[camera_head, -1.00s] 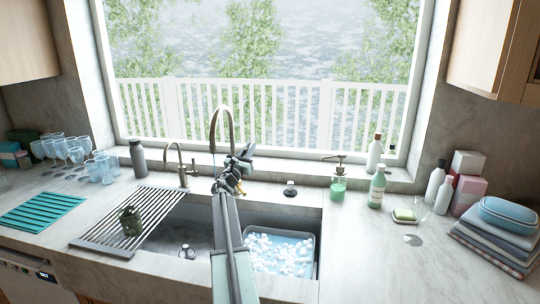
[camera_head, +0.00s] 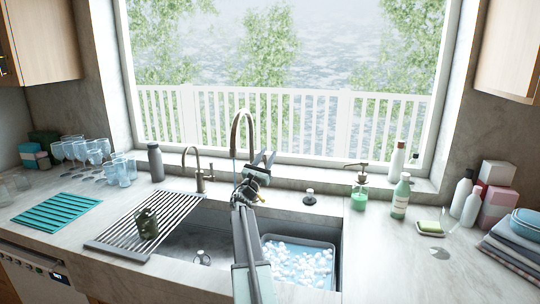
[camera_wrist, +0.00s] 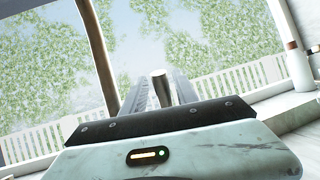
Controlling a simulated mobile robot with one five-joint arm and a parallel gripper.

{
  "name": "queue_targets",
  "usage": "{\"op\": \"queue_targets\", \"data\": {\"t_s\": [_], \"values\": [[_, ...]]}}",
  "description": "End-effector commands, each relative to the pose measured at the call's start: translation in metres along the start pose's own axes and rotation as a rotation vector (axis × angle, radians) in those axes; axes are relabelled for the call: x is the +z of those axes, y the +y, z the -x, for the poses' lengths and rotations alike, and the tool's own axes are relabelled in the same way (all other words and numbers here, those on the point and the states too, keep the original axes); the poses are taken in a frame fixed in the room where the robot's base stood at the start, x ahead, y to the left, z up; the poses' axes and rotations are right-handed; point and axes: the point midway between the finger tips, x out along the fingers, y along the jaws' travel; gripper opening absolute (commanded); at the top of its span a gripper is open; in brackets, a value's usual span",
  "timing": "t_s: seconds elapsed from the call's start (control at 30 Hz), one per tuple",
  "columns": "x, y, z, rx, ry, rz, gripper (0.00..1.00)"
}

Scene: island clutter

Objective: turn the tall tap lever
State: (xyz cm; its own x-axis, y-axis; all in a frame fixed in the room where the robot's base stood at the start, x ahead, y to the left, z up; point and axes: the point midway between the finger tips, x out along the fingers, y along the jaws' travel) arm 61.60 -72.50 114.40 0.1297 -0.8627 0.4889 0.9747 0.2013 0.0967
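The tall tap (camera_head: 252,128) is a bronze gooseneck behind the sink. Its neck also shows as a dark upright bar in the wrist view (camera_wrist: 98,45). My gripper (camera_head: 264,158) is just right of the tall tap's neck, pointing towards the window, and its fingers look apart. In the wrist view, a short metal cylinder (camera_wrist: 160,88), apparently the tall tap's lever, stands between my fingers (camera_wrist: 158,92). I cannot tell whether they touch it. My arm and gripper hide the tap's base in the head view.
A shorter tap (camera_head: 199,170) stands to the left. A drying rack (camera_head: 168,212) with a dark green object lies across the sink's left side. A tub (camera_head: 333,246) of foamy water sits in the right basin. A green soap dispenser (camera_head: 359,192) and bottles stand to the right.

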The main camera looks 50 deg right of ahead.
Motion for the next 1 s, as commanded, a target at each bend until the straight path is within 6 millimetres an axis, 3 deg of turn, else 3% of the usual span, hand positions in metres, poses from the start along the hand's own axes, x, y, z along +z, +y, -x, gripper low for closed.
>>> {"op": "queue_targets", "data": {"t_s": [0.37,0.73,1.0], "values": [[-0.001,-0.001,0.011,-0.001,-0.001,0.0,0.35],[-0.002,0.003,0.077,0.001,-0.001,-0.002,0.35],[0.0,0.004,0.079,0.0,-0.001,-0.001,0.35]]}}
